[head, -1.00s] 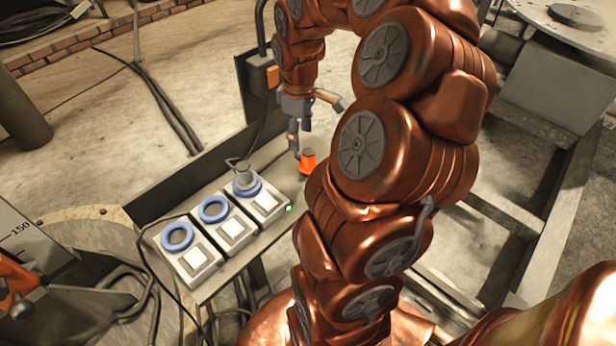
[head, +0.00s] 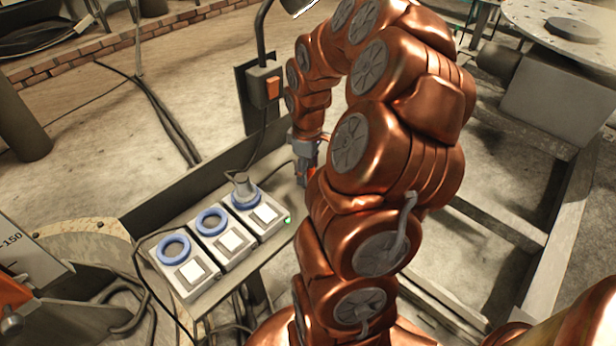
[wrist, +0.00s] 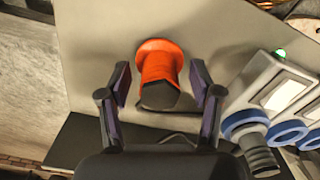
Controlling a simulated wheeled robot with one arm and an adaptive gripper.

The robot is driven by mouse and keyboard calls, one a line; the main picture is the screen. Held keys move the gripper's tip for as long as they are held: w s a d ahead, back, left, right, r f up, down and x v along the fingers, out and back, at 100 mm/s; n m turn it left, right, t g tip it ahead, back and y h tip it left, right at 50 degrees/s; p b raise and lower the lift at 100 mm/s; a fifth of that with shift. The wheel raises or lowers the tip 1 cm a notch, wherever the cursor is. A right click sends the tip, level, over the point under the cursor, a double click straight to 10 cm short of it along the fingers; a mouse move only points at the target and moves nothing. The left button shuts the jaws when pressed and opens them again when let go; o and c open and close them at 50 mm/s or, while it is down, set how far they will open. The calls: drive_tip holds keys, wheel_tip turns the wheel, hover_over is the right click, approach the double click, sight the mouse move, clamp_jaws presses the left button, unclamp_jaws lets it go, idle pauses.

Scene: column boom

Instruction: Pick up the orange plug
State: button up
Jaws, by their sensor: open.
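The orange plug (wrist: 160,70) stands on the grey shelf (wrist: 210,30) in the wrist view, with its wide orange flange farther off and its dark end toward me. My gripper (wrist: 160,80) is open, with one finger on each side of the plug. A gap shows between the plug and each finger, so neither seems to touch it. In the head view my gripper (head: 306,172) is low over the shelf's right end, mostly hidden by my arm. Only a small bit of orange (head: 312,176) shows beside it there.
Three socket boxes with blue rings (head: 212,221) stand on the shelf left of my gripper. A grey plug (head: 241,184) sits in the rightmost one, beside a green light (head: 288,220). A dark upright panel (head: 180,190) runs behind the shelf. A lamp post with an orange switch (head: 273,87) stands behind.

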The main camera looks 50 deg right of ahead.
clamp_jaws()
idle(0.5)
drive_tip(key=shift+r, duration=0.1)
drive_tip(key=shift+w+d+r, duration=0.1)
drive_tip(key=shift+r, duration=1.65)
drive_tip(key=s+a+r, duration=0.1)
drive_tip(key=s+a, duration=0.2)
drive_tip(key=s, duration=1.3)
drive_tip(key=shift+d+r+p, duration=0.2)
drive_tip(key=shift+r+p, duration=1.05)
drive_tip(key=shift+r, duration=1.45)
drive_tip(key=shift+d, duration=0.1)
